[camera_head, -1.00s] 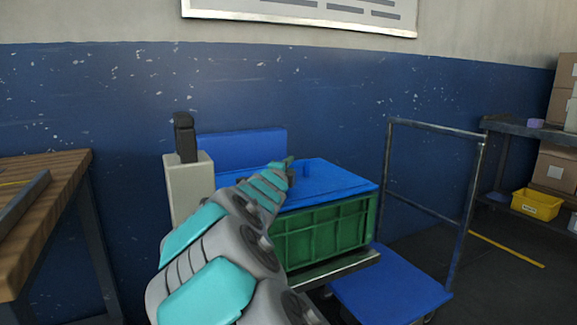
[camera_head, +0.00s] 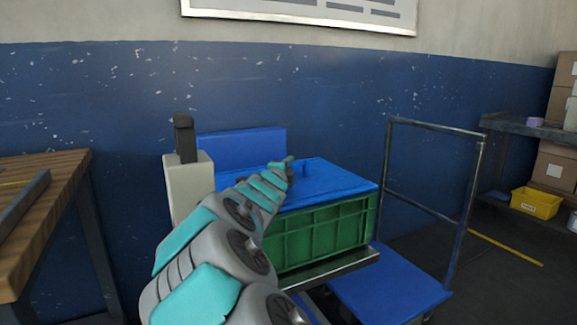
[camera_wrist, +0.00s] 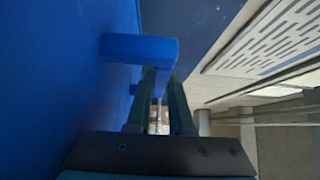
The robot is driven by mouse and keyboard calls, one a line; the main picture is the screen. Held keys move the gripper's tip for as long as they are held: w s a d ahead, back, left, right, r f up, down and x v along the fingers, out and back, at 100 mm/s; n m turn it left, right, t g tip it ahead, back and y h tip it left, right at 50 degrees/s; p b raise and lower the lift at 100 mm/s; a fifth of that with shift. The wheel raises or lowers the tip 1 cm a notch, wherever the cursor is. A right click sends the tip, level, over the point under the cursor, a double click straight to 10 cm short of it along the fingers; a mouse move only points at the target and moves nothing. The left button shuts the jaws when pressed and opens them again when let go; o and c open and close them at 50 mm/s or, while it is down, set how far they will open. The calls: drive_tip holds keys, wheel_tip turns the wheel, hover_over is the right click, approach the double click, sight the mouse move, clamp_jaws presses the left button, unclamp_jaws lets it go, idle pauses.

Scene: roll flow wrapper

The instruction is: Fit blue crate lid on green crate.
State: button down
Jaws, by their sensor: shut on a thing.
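The green crate (camera_head: 325,236) stands upright on a metal-edged platform in the head view. The flat blue crate lid (camera_head: 335,181) lies over its top, with its near edges about in line with the crate's rim. A small upright blue post shows on the lid. My gripper (camera_head: 289,165) is low over the lid's far left part. In the wrist view my gripper (camera_wrist: 160,88) is shut on a blue handle (camera_wrist: 140,48) of the lid, whose surface fills the left side. The lid's far left edge is hidden by my arm, so its seating there cannot be told.
A blue panel (camera_head: 241,149) stands behind the crate by the wall. A pale post with a black top (camera_head: 185,140) is at its left. A wooden bench (camera_head: 45,190) is far left. A blue cart (camera_head: 390,287) with a metal handle frame stands at right.

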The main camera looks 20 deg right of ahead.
drive_tip(key=shift+f+b, duration=0.4)
drive_tip(key=shift+f, duration=0.1)
drive_tip(key=c, duration=1.1)
unclamp_jaws()
drive_tip(key=shift+p+v, duration=0.7)
drive_tip(key=shift+v, duration=3.7)
drive_tip(key=shift+p+v, duration=0.45)
drive_tip(key=shift+v, duration=0.5)
